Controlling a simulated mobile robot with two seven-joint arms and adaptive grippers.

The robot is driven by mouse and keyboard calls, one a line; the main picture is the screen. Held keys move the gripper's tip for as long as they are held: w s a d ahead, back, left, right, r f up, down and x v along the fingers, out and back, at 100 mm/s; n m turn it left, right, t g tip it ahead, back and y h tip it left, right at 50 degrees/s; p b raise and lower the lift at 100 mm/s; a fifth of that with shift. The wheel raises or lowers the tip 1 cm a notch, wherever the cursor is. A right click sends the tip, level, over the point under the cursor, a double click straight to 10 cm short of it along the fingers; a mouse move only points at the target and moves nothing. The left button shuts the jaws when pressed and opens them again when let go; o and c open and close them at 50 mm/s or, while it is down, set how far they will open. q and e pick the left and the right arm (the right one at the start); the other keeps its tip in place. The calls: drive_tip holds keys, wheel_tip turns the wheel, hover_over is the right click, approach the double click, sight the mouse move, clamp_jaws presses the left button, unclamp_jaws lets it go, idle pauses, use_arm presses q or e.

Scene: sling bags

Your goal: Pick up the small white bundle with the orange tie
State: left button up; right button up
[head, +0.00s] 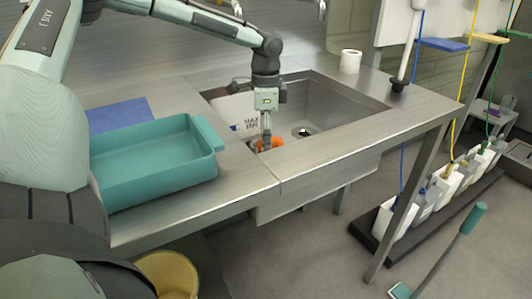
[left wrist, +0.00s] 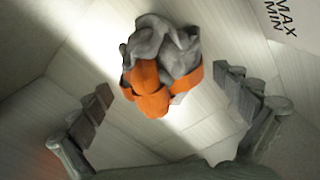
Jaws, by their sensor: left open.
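The small bundle (left wrist: 160,55) shows in the left wrist view as a crumpled greyish-white top with a wide orange tie around it. In the head view, only some of its orange (head: 271,143) shows in the sink, beside my gripper. My left gripper (head: 265,146) points down into the sink at its near left part. In the left wrist view, the left gripper's fingers (left wrist: 162,84) are spread, one on each side of the bundle, with visible gaps. They do not hold it. My right gripper is not in view.
The steel sink (head: 345,104) has a drain (head: 303,132) right of the gripper and a wall marked MAX and MIN (left wrist: 284,18). A teal tray (head: 150,192) stands on the counter at left. A white roll (head: 350,61) stands behind the sink. The front counter strip is clear.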

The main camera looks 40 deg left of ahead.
use_arm(q)
drive_tip(key=shift+a+f, duration=0.1)
drive_tip(key=shift+f, duration=1.2)
drive_tip(key=c, duration=1.4)
drive_tip(key=shift+w+r, duration=0.1)
drive_tip(key=shift+r, duration=0.05)
